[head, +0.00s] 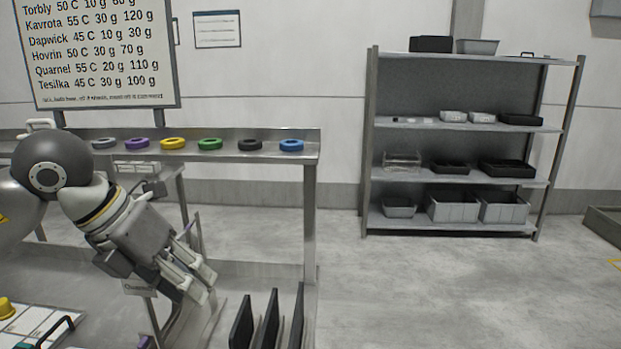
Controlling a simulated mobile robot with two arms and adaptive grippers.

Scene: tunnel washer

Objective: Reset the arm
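My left arm comes in from the left edge of the head view. Its gripper (194,280) points down and to the right, in front of the metal bench. The fingers look close together, but the angle does not show clearly whether they are open or shut. I see no object held between them. My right gripper is not in view.
A metal bench (310,170) carries several coloured rings, including a blue ring (291,145). Black upright panels (270,318) stand low at the front. A shelf rack (455,182) with bins stands at the back right.

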